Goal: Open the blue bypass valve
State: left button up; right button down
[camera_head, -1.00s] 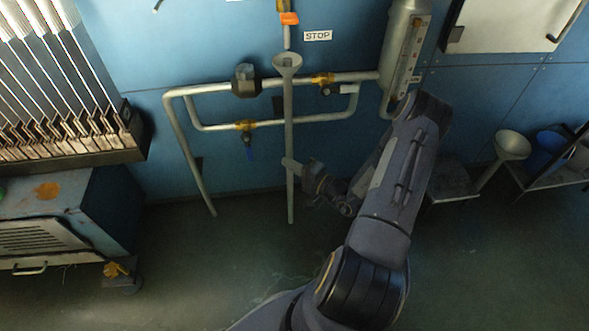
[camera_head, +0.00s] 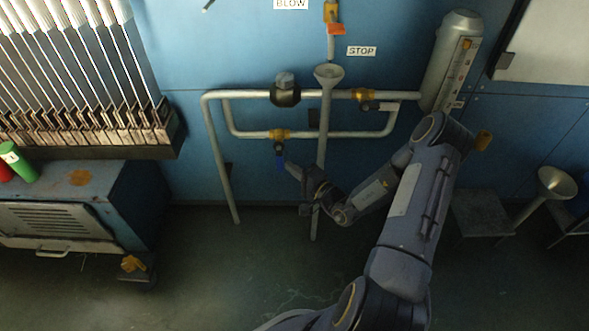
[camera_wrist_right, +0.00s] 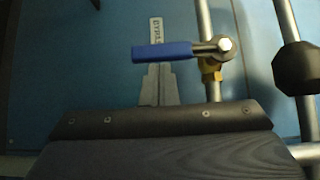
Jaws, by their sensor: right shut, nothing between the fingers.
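The bypass valve has a brass body (camera_head: 280,134) on the lower horizontal pipe and a blue lever handle (camera_head: 280,159) hanging down, crosswise to that pipe. In the right wrist view the blue handle (camera_wrist_right: 164,51) lies across the picture, with its bolt and brass body at its right end. My right gripper (camera_head: 291,168) is shut and empty, close beside the handle on its right in the head view. My left gripper is not in view.
A grey funnel pipe (camera_head: 324,115) stands upright close to my right gripper. A second brass valve (camera_head: 363,95) and a dark round fitting (camera_head: 285,90) sit on the upper pipe. The floor below is clear.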

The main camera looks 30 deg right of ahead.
jog(key=shift+w+a+f+m+t+b, duration=0.2)
jog(key=shift+a+m+t+b, duration=0.1)
jog(key=shift+t, duration=0.1)
jog(key=shift+w+a+f+m+t+b, duration=0.2)
jog(key=shift+a+m+t, duration=0.1)
jog(key=shift+m, duration=0.1)
jog(key=shift+w+a+f+m+t+b, duration=0.1)
jog(key=shift+a+m+t+b, duration=0.1)
jog(key=shift+a+m, duration=0.15)
jog(key=w+a+r+m+t+h+p, duration=0.4)
jog(key=w+a+m+t+p, duration=0.1)
jog(key=a+m, duration=0.3)
jog(key=shift+r+m+t, duration=0.3)
jog(key=shift+m, duration=0.55)
dwell(0.4)
